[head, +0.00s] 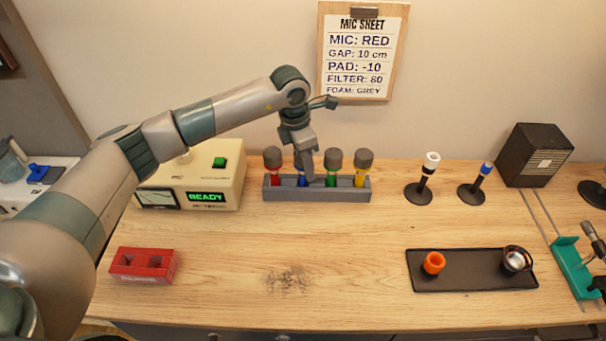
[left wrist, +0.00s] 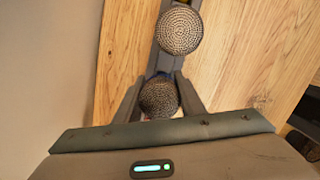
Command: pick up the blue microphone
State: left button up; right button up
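The blue microphone (head: 301,178) stands upright in the grey rack (head: 320,194), second from the left. My left gripper (head: 306,168) points down over it and hides most of it; a little blue shows. In the left wrist view its grey mesh head (left wrist: 158,98) sits between the two fingers of my left gripper (left wrist: 161,80). The fingers are apart, one on each side, and I see no firm contact. My right gripper is not in view.
In the rack, the red microphone (head: 273,165) is to the left; the green (head: 333,165) and yellow (head: 363,165) ones are to the right, close by. An amp box (head: 225,175) stands left of the rack.

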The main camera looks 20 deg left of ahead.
pick_arm(q)
jog(key=shift+c, duration=0.7)
jog(key=shift+o, duration=0.2)
jog(key=shift+w+r+b, duration=0.1)
jog(key=shift+r+b, duration=0.35)
jog(key=shift+r, duration=0.15)
notch_tip(320, 180, up, 8)
jog(key=b, duration=0.3)
jog(key=shift+f, duration=0.25)
jog(key=shift+r+b, duration=0.3)
jog(key=shift+r, duration=0.35)
